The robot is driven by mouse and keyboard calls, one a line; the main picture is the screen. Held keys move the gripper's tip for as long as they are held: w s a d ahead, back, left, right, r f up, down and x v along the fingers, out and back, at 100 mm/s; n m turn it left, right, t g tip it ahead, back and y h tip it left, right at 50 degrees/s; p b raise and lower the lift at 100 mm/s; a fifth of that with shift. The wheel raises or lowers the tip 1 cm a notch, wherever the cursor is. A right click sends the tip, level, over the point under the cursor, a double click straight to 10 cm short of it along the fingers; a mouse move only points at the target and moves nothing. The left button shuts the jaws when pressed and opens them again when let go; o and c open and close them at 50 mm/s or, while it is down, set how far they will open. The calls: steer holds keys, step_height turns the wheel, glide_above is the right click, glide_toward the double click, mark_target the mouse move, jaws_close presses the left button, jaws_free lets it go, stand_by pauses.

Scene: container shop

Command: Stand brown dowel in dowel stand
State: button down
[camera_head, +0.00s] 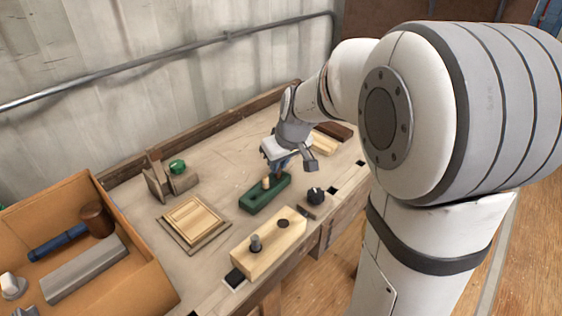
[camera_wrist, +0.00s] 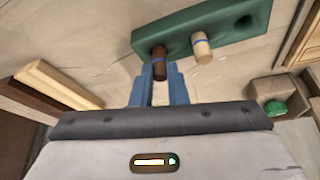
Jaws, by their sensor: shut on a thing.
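The green dowel stand (camera_head: 262,198) lies on the bench below my gripper (camera_head: 280,168). It also shows at the top of the wrist view (camera_wrist: 182,38).
A wooden block with pegs (camera_head: 268,246) and a black knob (camera_head: 315,195) sit near the bench's front edge. A square wooden frame (camera_head: 192,222), a small block with a green part (camera_head: 176,172) and an orange tool tray (camera_head: 150,285) are left. Wooden strips (camera_head: 325,142) lie behind my gripper.

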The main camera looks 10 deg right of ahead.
steer(key=c, duration=1.3)
jaws_free()
steer(key=shift+c, duration=0.2)
steer(key=shift+r, duration=0.1)
step_height(320, 180, up, 7)
steer(key=p, duration=0.5)
steer(key=shift+s, duration=0.1)
